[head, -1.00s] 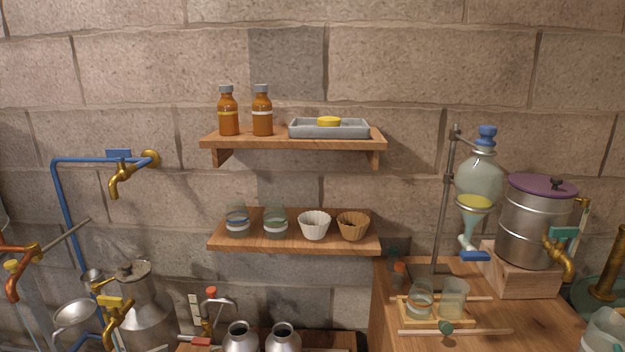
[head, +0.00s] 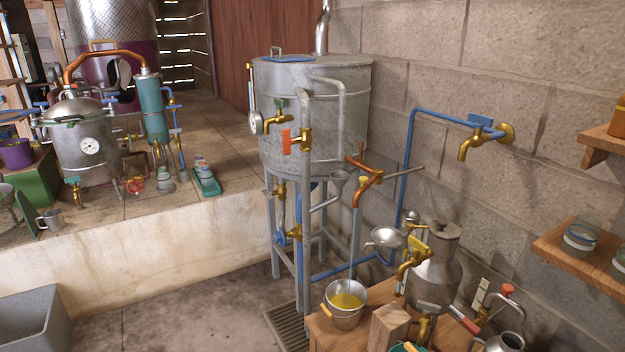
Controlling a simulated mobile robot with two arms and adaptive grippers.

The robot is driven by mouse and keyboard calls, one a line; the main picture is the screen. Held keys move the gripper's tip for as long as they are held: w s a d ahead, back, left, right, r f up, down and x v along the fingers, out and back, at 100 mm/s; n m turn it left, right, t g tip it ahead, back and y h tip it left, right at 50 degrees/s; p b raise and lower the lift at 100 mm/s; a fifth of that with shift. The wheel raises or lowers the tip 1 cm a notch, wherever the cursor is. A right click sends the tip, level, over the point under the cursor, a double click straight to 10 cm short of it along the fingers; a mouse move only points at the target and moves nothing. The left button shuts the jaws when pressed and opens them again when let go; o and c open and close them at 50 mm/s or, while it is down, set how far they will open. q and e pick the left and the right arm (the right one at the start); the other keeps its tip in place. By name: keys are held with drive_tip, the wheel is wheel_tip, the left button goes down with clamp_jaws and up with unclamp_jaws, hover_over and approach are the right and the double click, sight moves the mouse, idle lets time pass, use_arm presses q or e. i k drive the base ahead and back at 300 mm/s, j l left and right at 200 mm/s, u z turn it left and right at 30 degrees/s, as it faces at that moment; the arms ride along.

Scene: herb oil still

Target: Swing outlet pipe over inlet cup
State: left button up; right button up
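A short copper pipe (head: 358,190) with a brass joint bends down beside the galvanized tank, and a grey rod sticks out to its right. It looks like the outlet pipe. A small grey funnel cup (head: 341,178) on a thin tube is just left of the copper pipe. A wider steel funnel (head: 386,238) sits lower and to the right. I cannot tell for sure which of the two is the inlet cup. The copper pipe's open end appears between them, over neither. Neither of my grippers is in view.
The galvanized tank (head: 310,120) stands on grey legs behind the pipe. A steel can (head: 436,275) with brass taps and a bucket of yellow liquid (head: 345,318) stand on a wooden bench. A blue wall pipe (head: 407,160) runs close on the right. Bare floor (head: 190,310) lies left.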

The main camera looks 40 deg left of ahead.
sight(368, 184)
drive_tip(key=u, duration=1.05)
